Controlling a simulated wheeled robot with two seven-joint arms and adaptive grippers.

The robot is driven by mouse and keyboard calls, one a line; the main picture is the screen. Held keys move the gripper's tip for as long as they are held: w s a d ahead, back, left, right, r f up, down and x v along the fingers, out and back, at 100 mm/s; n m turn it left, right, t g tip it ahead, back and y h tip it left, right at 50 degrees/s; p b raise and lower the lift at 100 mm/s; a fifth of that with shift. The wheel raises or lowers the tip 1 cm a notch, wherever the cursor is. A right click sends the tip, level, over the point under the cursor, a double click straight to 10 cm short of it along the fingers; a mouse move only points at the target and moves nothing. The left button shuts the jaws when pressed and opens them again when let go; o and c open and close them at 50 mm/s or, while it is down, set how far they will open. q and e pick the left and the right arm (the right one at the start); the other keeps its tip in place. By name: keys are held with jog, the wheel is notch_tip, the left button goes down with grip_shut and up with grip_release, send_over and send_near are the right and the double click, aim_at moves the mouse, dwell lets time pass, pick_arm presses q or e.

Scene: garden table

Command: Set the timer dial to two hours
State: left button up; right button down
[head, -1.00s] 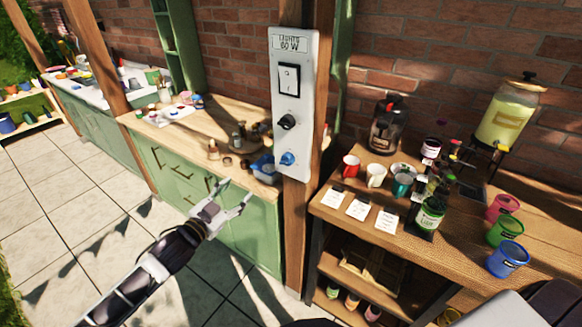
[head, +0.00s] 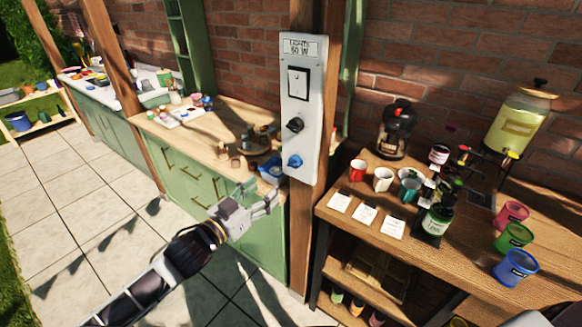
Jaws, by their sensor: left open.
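A white control panel (head: 301,110) is mounted on a wooden post and reads "LIGHTS 60 W" at the top. It carries a rocker switch (head: 298,83), a black dial (head: 295,125) below it, and a blue dial (head: 294,161) at the bottom. I cannot read which dial is the timer or where either points. My left gripper (head: 262,193) is open and empty, below and left of the blue dial and apart from the panel. My right gripper is not in view.
Left of the post, a green cabinet's wooden top (head: 215,133) holds small pots and a blue container (head: 270,170). Right of it, a wooden table (head: 330,217) holds mugs, cards, bottles, a drink dispenser (head: 516,122) and coloured buckets. Paved floor is open at left.

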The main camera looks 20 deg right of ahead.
aim_at(291, 166)
pick_arm(q)
jog(key=shift+w+d, duration=0.15)
jog(key=shift+p+x, duration=0.55)
jog(key=shift+x, duration=6.15)
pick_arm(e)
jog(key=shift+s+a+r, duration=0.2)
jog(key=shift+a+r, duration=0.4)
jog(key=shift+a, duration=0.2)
pick_arm(q)
jog(key=c, duration=1)
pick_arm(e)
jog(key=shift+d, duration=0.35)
